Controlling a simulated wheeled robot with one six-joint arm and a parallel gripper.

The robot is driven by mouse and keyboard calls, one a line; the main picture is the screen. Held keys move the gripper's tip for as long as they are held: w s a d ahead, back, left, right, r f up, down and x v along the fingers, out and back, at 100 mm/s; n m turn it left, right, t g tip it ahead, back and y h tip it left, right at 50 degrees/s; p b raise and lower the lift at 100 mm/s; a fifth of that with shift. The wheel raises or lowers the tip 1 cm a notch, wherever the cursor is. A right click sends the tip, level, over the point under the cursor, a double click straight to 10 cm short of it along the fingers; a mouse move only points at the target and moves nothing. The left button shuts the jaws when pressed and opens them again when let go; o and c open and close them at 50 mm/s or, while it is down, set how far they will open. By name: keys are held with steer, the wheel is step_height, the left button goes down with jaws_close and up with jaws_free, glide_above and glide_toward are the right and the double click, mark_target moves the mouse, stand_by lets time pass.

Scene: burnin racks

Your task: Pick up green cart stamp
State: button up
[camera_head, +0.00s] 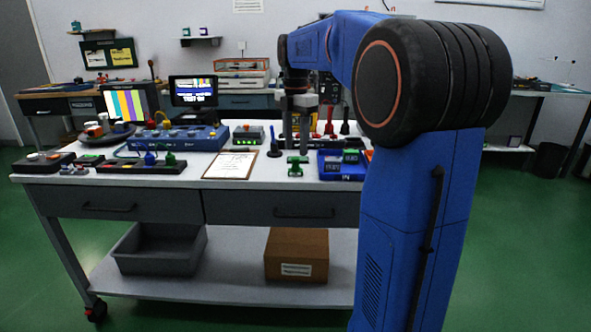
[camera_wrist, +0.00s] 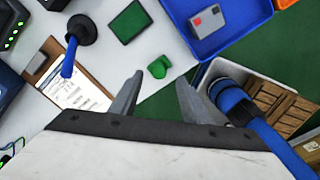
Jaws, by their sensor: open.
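A small green stamp (camera_head: 296,169) stands near the front edge of the white cart top, right of the clipboard. In the wrist view the small green piece (camera_wrist: 159,67) sits at the table edge, between and just beyond my fingertips. My gripper (camera_head: 297,128) points down above the table, apart from the green piece. In the wrist view my gripper (camera_wrist: 159,82) is open and empty, with a finger on either side of the green piece's line.
A blue tray (camera_wrist: 215,45) is close on the right; a dark green square pad (camera_wrist: 130,22) lies behind. A black-based blue-handled stamp (camera_wrist: 80,31) and clipboard (camera_wrist: 42,75) are on the left. A pale bin (camera_wrist: 212,72) with brown slatted contents is beyond the edge.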

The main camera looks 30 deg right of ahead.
mark_target(296, 158)
steer(key=shift+f, duration=3.05)
steer(key=c, duration=0.7)
